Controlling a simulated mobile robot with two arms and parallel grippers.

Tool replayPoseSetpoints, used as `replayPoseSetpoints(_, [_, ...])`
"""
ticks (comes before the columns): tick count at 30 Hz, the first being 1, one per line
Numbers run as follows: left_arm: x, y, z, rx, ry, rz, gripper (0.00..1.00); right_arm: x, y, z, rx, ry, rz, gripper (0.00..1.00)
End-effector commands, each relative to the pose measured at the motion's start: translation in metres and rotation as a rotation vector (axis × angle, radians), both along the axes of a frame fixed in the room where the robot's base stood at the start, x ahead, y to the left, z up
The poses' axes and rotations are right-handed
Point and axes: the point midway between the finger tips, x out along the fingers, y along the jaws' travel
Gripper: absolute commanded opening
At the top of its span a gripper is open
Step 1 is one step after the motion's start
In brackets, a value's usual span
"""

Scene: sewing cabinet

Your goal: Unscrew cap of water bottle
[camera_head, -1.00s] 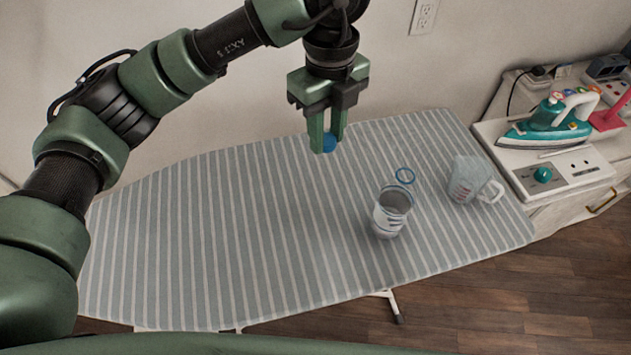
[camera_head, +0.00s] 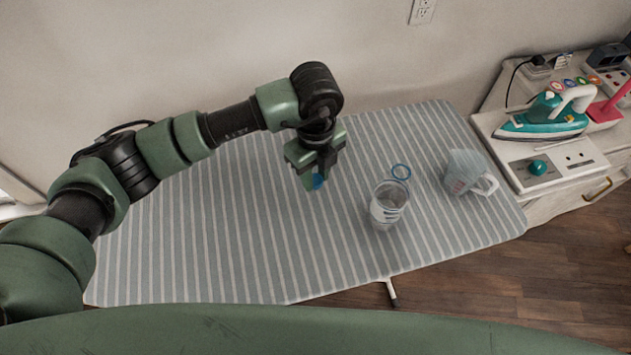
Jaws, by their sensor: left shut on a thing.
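My left gripper (camera_head: 312,182) is shut on a small blue cap (camera_head: 318,181), above or near the striped ironing board; its exact height is hard to tell. The clear water bottle (camera_head: 386,211) stands on the board to the right of the gripper, with its open top showing and no cap on it. My right gripper is not in view.
The striped ironing board (camera_head: 230,220) has free room left and in front of the gripper. A clear measuring jug (camera_head: 467,174) stands right of the bottle. A teal iron (camera_head: 545,115) rests on a white cabinet (camera_head: 560,178) at the right.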

Motion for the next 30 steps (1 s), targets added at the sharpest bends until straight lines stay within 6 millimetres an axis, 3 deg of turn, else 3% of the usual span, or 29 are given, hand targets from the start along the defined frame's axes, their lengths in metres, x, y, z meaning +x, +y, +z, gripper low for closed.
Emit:
replayPoseSetpoints(9, [-0.001, 0.000, -0.040, 0.001, 0.002, 0.001, 0.00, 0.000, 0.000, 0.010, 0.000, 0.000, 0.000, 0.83])
replayPoseSetpoints(22, [0.000, 0.000, -0.049, 0.000, 0.000, 0.000, 0.00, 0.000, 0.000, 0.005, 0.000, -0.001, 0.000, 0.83])
replayPoseSetpoints(23, [0.000, 0.000, -0.047, 0.000, 0.000, 0.000, 0.37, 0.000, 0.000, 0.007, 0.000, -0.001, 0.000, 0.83])
replayPoseSetpoints(24, [0.000, 0.000, -0.047, 0.000, 0.000, 0.000, 0.48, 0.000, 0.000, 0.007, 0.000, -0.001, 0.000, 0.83])
replayPoseSetpoints(30, [0.000, 0.000, -0.047, 0.000, 0.000, 0.000, 0.50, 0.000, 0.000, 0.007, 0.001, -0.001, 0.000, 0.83])
